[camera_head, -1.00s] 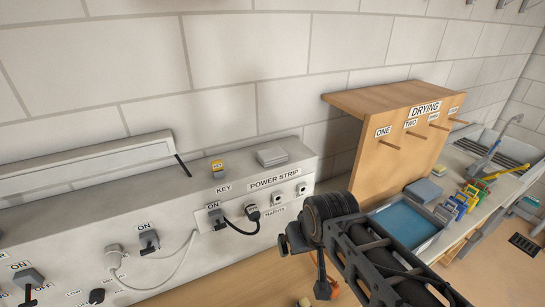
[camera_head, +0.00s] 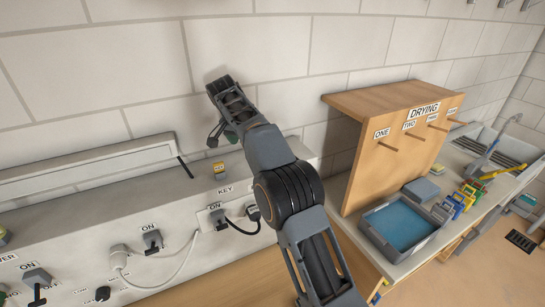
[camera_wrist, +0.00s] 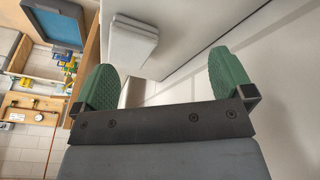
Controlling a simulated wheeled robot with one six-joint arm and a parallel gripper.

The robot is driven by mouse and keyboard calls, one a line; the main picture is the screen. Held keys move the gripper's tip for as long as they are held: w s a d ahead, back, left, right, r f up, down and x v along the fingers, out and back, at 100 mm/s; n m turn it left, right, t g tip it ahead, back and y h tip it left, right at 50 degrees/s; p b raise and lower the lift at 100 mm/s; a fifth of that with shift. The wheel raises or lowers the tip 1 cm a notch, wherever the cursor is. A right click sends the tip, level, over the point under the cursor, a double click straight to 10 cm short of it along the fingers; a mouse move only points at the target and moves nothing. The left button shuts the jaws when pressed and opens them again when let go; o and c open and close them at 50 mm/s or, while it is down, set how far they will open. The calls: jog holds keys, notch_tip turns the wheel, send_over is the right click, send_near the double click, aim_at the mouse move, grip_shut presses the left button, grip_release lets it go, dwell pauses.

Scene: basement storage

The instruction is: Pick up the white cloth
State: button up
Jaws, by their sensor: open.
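A folded, pale grey-white cloth (camera_wrist: 132,45) shows in the wrist view at upper middle, lying on a light ledge. It sits ahead of the fingers, nearer the left one, and is not between the pads. In the head view it is hidden behind my arm. My gripper (camera_wrist: 163,62) is open and empty, its two green pads wide apart. In the head view my gripper (camera_head: 222,133) hangs near the wall above the panel housing, left of the cloth's spot, partly hidden by my wrist.
A wooden drying rack (camera_head: 385,165) with pegs stands to the right. A blue-bottomed tray (camera_head: 365,222) and coloured clips (camera_head: 455,203) lie on the bench.

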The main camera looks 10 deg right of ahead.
notch_tip(320, 180, up, 6)
jog(key=s+d+m+h, duration=0.1)
jog(key=s+d+m, duration=0.1)
jog(key=m, duration=0.4)
jog(key=shift+m+g, duration=0.3)
jog(key=shift+m, duration=0.2)
jog(key=b+x, duration=0.3)
jog(key=x, duration=0.4)
jog(key=shift+s+a+b, duration=0.1)
jog(key=shift+s+b, duration=0.1)
jog(key=shift+b, duration=0.15)
jog(key=shift+w+x, duration=0.2)
jog(key=shift+x, duration=3.1)
jog(key=shift+r, duration=0.1)
jog(key=c, duration=1.1)
jog(key=shift+r, duration=0.1)
